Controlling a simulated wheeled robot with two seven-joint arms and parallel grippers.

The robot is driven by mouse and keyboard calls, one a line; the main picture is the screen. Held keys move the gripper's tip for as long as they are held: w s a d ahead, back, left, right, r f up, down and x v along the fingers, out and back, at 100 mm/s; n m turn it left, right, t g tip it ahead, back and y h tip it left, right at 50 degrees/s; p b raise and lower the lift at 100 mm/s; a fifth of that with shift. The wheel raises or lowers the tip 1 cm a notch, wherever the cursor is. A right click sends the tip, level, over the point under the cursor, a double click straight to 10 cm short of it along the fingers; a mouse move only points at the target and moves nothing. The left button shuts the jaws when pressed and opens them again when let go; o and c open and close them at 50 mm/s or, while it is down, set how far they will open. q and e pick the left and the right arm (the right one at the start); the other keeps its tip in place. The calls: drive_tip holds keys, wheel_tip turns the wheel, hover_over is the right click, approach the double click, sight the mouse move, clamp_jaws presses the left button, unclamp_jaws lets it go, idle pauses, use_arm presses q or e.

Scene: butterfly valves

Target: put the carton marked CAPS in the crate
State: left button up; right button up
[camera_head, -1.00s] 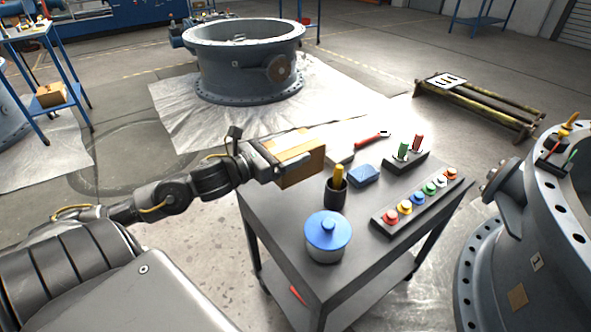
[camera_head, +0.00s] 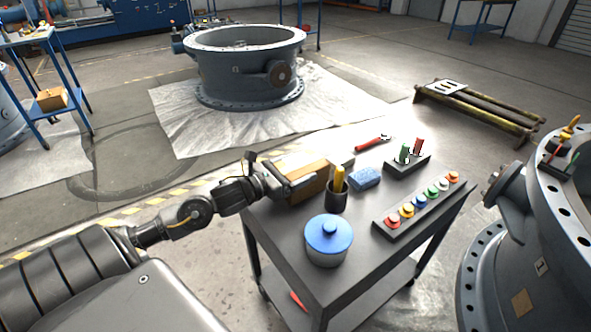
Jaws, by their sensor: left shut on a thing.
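My left gripper (camera_head: 279,183) is shut on a plain brown carton (camera_head: 310,184) at the left back edge of the dark cart top (camera_head: 290,226). No marking can be read on the carton's visible faces. The carton is low over the cart; I cannot tell whether it touches the top. A dark cup (camera_head: 336,197) with a yellow-handled tool stands just right of the carton. I make out no crate for certain. My right gripper is not in view.
A blue-lidded pot (camera_head: 328,240), a blue sponge (camera_head: 364,177), a button strip (camera_head: 420,203), a holder with green and red items (camera_head: 407,163) and a red-handled tool (camera_head: 373,142) are on the cart. A large valve body (camera_head: 535,250) stands at right.

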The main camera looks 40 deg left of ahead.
use_arm(q)
drive_tip(key=shift+r, duration=0.1)
drive_tip(key=o, duration=1.3)
